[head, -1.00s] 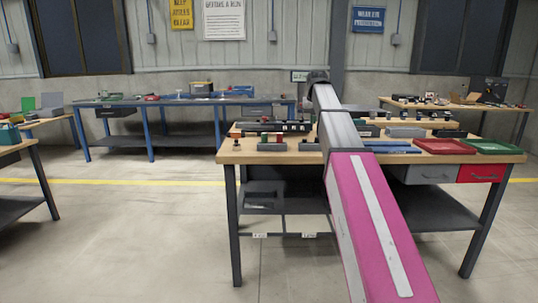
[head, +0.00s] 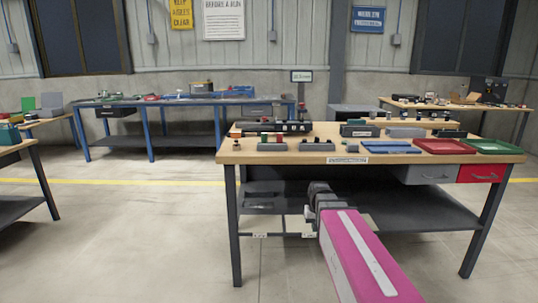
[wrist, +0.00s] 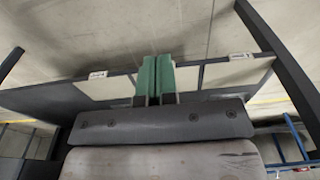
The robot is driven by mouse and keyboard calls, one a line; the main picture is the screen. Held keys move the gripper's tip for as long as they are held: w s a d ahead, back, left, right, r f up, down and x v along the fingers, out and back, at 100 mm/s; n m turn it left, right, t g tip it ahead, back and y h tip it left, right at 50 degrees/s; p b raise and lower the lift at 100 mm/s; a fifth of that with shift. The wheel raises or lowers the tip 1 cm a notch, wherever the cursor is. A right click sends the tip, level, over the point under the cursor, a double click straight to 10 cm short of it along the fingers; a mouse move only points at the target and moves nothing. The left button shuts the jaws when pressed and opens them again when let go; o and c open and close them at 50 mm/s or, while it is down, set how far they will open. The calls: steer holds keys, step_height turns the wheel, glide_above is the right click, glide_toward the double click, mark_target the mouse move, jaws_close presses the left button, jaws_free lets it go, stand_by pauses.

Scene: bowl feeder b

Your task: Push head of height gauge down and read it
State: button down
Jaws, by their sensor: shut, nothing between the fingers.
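I cannot make out the height gauge for certain in either view. My gripper (head: 308,213) is in front of the bench, below the top and near the lower shelf's front, small and partly hidden by my wrist. In the wrist view its two green fingers (wrist: 155,62) are together with nothing between them. They point towards the under-bench frame and floor, apart from anything on the bench top.
The bench top holds a grey block with red and green cylinders (head: 271,143), a long dark unit (head: 285,128), a blue tray (head: 390,148), a red tray (head: 445,147) and a green tray (head: 492,147). The lower shelf (head: 425,209) is close to my gripper.

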steer(key=s+f+g, duration=0.1)
steer(key=s+f, duration=0.8)
steer(key=s, duration=0.3)
